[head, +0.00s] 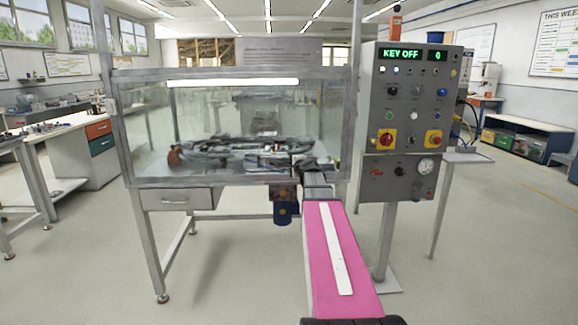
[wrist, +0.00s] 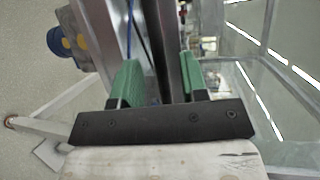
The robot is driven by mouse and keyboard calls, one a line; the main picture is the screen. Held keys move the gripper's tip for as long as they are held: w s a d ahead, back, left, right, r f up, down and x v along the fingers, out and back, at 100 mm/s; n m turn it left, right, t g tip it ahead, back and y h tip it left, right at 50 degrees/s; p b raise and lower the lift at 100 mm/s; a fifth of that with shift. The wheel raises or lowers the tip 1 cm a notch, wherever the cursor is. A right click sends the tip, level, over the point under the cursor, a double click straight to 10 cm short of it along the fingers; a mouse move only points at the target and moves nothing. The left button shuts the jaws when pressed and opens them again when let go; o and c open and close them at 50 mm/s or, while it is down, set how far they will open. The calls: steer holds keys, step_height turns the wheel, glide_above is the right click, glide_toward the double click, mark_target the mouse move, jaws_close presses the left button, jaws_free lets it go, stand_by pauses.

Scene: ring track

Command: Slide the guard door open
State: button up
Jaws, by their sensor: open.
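The guard door (head: 225,120) is a clear panel in a grey metal frame on the front of the bench enclosure. It looks closed, with a dark ring track (head: 240,150) visible behind it. My gripper (head: 312,165) is at the lower right of the enclosure, largely hidden by my own arm in the head view. In the wrist view my gripper (wrist: 160,80) has its green fingers apart. A grey upright bar (wrist: 168,45) runs between or just beyond them; I cannot tell whether they touch it. Clear panels also show at the right of the wrist view (wrist: 275,90).
A control panel (head: 408,120) reading KEY OFF stands right of the enclosure, close to my arm. A drawer (head: 180,199) and a blue-and-brown unit (head: 284,205) are below the enclosure. A workbench (head: 75,150) stands at the left. The floor in front is clear.

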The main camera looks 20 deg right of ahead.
steer(key=shift+x, duration=1)
jaws_close()
steer(key=shift+r, duration=0.1)
step_height(320, 180, up, 40)
steer(key=shift+f, duration=0.1)
